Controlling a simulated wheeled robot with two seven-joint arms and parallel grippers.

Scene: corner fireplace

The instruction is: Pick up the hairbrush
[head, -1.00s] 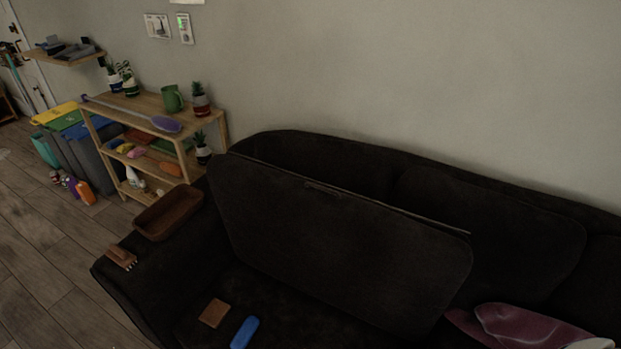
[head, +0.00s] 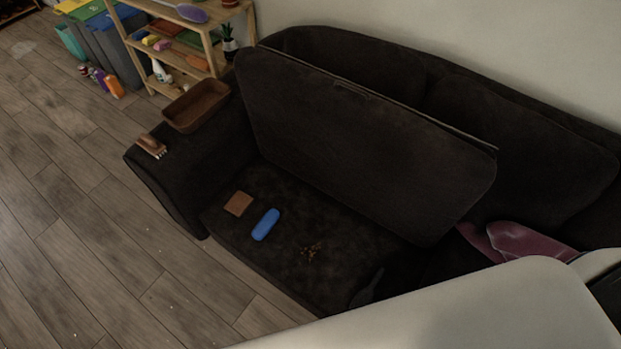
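A small brown brush-like thing with pale bristles or teeth (head: 151,146) lies on the left arm of the dark sofa (head: 185,185), in front of a brown tray. A dark, slim object (head: 368,288) lies on the sofa seat near its front edge; it is almost as dark as the cushion. I cannot tell for certain which of these two is the hairbrush. Neither of my grippers shows. A large pale part, apparently my own arm, covers the lower right of the head view and hides that end of the seat.
The brown tray (head: 196,105) stands on the sofa arm. A brown square (head: 238,204), a blue case (head: 265,224) and crumbs (head: 312,250) lie on the seat. A large dark panel (head: 365,140) leans on the backrest. Pink cloth (head: 525,241) lies right. Wooden floor (head: 90,240) is open at left.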

